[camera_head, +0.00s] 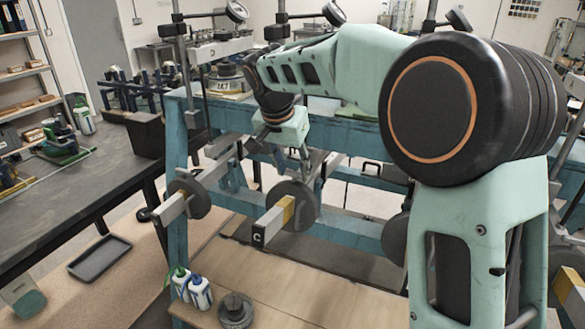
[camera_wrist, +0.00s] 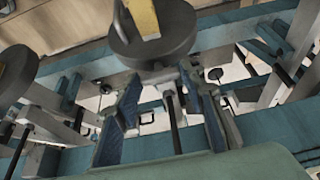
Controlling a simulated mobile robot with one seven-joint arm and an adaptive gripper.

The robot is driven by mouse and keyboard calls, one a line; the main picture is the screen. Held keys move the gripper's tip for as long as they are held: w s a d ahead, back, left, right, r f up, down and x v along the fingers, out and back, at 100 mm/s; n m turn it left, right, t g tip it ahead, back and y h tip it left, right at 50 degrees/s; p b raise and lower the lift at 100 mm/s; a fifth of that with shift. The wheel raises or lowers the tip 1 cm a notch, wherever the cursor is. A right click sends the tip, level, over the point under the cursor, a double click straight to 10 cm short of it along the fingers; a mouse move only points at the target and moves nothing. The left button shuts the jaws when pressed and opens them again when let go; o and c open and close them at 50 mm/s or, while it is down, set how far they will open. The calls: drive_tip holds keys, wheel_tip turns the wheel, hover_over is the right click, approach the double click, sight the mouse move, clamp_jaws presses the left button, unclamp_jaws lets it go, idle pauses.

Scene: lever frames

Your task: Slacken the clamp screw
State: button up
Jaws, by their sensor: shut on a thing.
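A lever bar marked C (camera_head: 270,224), with a yellow band, points toward the front. It passes through a round grey disc weight (camera_head: 306,208); the disc also shows at the top of the wrist view (camera_wrist: 168,42). My gripper (camera_head: 296,161) reaches down just above and behind the disc. In the wrist view, my gripper's two blue-grey fingers (camera_wrist: 160,82) stand either side of the disc's lower edge. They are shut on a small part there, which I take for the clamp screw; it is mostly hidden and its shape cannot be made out.
Another lever with a disc (camera_head: 188,198) stands to the left, and a further disc (camera_head: 397,238) to the right. A blue-green frame (camera_head: 345,130) surrounds them. White bottles (camera_head: 198,291) and a dark weight (camera_head: 236,309) stand on the low wooden board.

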drive_tip(key=shift+c, duration=0.7)
drive_tip(key=shift+d+n, duration=0.1)
drive_tip(key=shift+n, duration=0.2)
drive_tip(key=n+y, duration=0.2)
drive_tip(key=shift+d+n, duration=0.3)
drive_tip(key=shift+n, duration=0.1)
drive_tip(key=n+y, duration=0.1)
drive_tip(key=n, duration=0.1)
drive_tip(key=n+y+p, duration=0.1)
drive_tip(key=n+y, duration=0.1)
drive_tip(key=shift+d+n, duration=0.35)
drive_tip(key=shift+n, duration=0.05)
drive_tip(key=n+y, duration=0.1)
drive_tip(key=n+g, duration=0.1)
drive_tip(key=n, duration=0.1)
drive_tip(key=n+g+y+p, duration=0.1)
drive_tip(key=n, duration=0.1)
drive_tip(key=shift+w+d+f+y, duration=0.15)
drive_tip(key=shift+w+d+y, duration=0.15)
drive_tip(key=n, duration=0.1)
drive_tip(key=n+g+y+p, duration=0.1)
drive_tip(key=n, duration=0.1)
drive_tip(key=shift+w+g, duration=0.2)
drive_tip(key=shift+g, duration=0.1)
drive_tip(key=shift+d+f+n+p, duration=0.1)
drive_tip(key=shift+n+p, duration=0.2)
drive_tip(key=shift+n, duration=0.3)
drive_tip(key=shift+g, duration=0.3)
